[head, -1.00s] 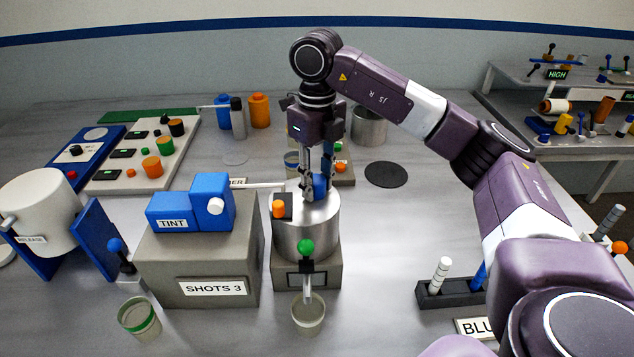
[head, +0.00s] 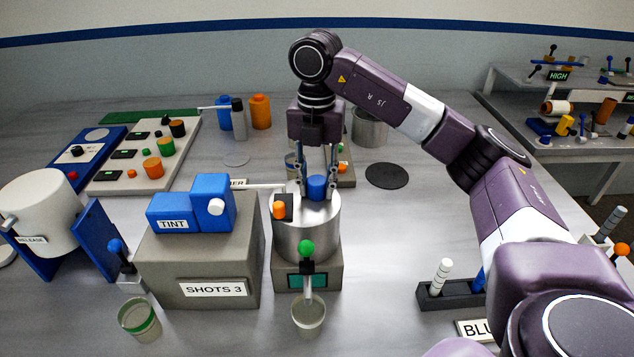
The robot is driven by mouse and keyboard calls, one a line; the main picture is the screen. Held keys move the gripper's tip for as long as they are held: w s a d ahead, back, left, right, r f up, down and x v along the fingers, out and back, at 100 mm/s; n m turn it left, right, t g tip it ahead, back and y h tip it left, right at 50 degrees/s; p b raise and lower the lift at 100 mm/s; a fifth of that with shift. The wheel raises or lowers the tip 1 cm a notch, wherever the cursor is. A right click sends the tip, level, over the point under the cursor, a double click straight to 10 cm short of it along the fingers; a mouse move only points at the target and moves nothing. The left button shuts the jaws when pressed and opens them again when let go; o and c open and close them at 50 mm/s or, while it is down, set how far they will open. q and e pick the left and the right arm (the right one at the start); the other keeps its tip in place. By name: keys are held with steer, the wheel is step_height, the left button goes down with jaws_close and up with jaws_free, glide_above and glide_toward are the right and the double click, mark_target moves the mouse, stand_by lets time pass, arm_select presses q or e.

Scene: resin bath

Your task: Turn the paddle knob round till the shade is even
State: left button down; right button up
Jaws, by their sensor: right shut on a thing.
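The blue paddle knob (head: 316,187) stands on top of the steel bath pot (head: 308,240) in the middle of the head view. My right gripper (head: 317,192) points straight down over the pot. Its two fingers sit one on each side of the knob and are shut on it. The shade of the resin is hidden inside the pot. A small display (head: 308,281) on the grey stand below the pot glows teal. My left gripper is not in view.
A green-rimmed cup (head: 140,319) is at front left. The table right of the pot is fairly clear.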

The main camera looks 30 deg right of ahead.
mark_target(315, 181)
steer(key=m, duration=0.5)
steer(key=shift+a+f+m, duration=0.1)
steer(key=shift+m, duration=0.2)
steer(key=shift+m+p, duration=0.3)
steer(key=shift+m, duration=1.9)
steer(key=o, duration=1.2)
steer(key=shift+w, duration=0.1)
steer(key=shift+c, duration=0.2)
step_height(315, 181, up, 12)
